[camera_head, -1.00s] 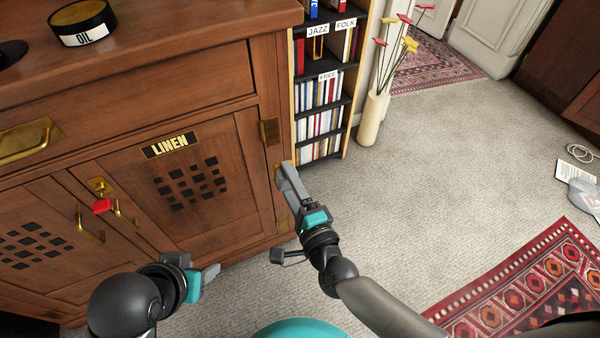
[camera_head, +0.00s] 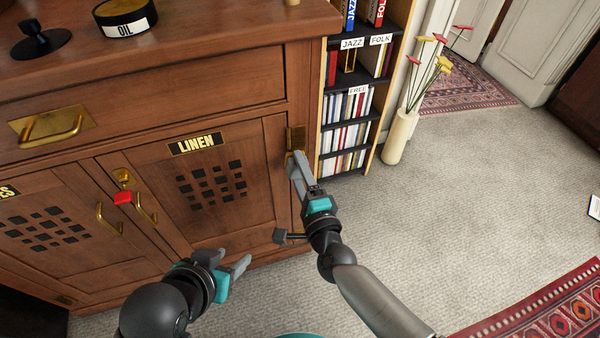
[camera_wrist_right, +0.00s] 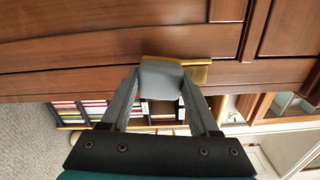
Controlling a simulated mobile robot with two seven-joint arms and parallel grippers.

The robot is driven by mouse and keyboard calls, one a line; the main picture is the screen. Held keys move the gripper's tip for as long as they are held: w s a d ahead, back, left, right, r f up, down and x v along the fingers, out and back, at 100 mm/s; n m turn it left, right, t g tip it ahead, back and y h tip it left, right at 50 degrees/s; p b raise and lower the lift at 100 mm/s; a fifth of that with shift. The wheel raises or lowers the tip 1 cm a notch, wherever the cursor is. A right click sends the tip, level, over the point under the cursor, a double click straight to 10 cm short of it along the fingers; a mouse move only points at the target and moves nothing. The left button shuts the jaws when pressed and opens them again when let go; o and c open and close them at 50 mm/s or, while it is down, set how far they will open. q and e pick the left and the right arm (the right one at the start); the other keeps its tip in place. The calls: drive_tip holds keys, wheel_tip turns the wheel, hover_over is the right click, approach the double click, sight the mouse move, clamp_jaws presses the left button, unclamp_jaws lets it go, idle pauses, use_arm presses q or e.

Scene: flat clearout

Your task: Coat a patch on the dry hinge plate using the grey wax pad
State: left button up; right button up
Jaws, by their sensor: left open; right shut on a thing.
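The brass hinge plate (camera_head: 295,138) is on the right edge of the LINEN cabinet door. My right gripper (camera_head: 298,162) is at the lower end of this plate. It is shut on the grey wax pad, which shows between the fingers in the right wrist view (camera_wrist_right: 162,80). There the pad covers part of the brass plate (camera_wrist_right: 198,72). I cannot tell whether pad and plate touch, and no coated patch can be made out. My left gripper (camera_head: 238,268) is open and empty, low in front of the door.
The LINEN door (camera_head: 215,190) is closed, with a red tag (camera_head: 123,198) by its lock. An OIL tin (camera_head: 125,18) stands on the cabinet top. A bookshelf (camera_head: 345,120) and a flower vase (camera_head: 399,138) stand to the right. The carpet (camera_head: 450,190) is largely clear.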

sight(307, 147)
drive_tip(key=shift+b+x, duration=0.35)
drive_tip(key=shift+x, duration=0.75)
idle(0.4)
drive_tip(key=shift+d, duration=0.1)
drive_tip(key=shift+w+d+b, duration=0.2)
drive_tip(key=shift+w+d, duration=0.1)
drive_tip(key=shift+d, duration=0.6)
drive_tip(key=shift+w+d+b, duration=0.15)
drive_tip(key=shift+w+d, duration=0.15)
drive_tip(key=shift+d, duration=0.65)
drive_tip(key=shift+s+a+r, duration=0.1)
drive_tip(key=shift+s+a, duration=0.1)
drive_tip(key=shift+a, duration=0.5)
drive_tip(key=shift+s+a+f, duration=0.1)
drive_tip(key=shift+s+a, duration=0.05)
drive_tip(key=shift+a, duration=0.55)
drive_tip(key=shift+s+a+r, duration=0.1)
drive_tip(key=shift+s+a, duration=0.1)
drive_tip(key=shift+a, duration=0.5)
drive_tip(key=shift+s+p, duration=0.45)
drive_tip(key=shift+s, duration=0.05)
drive_tip(key=shift+d+p+v, duration=0.15)
drive_tip(key=shift+p+v, duration=0.15)
drive_tip(key=shift+v, duration=1)
drive_tip(key=shift+d+p+v, duration=0.1)
drive_tip(key=shift+p+v, duration=0.2)
drive_tip(key=shift+v, duration=0.95)
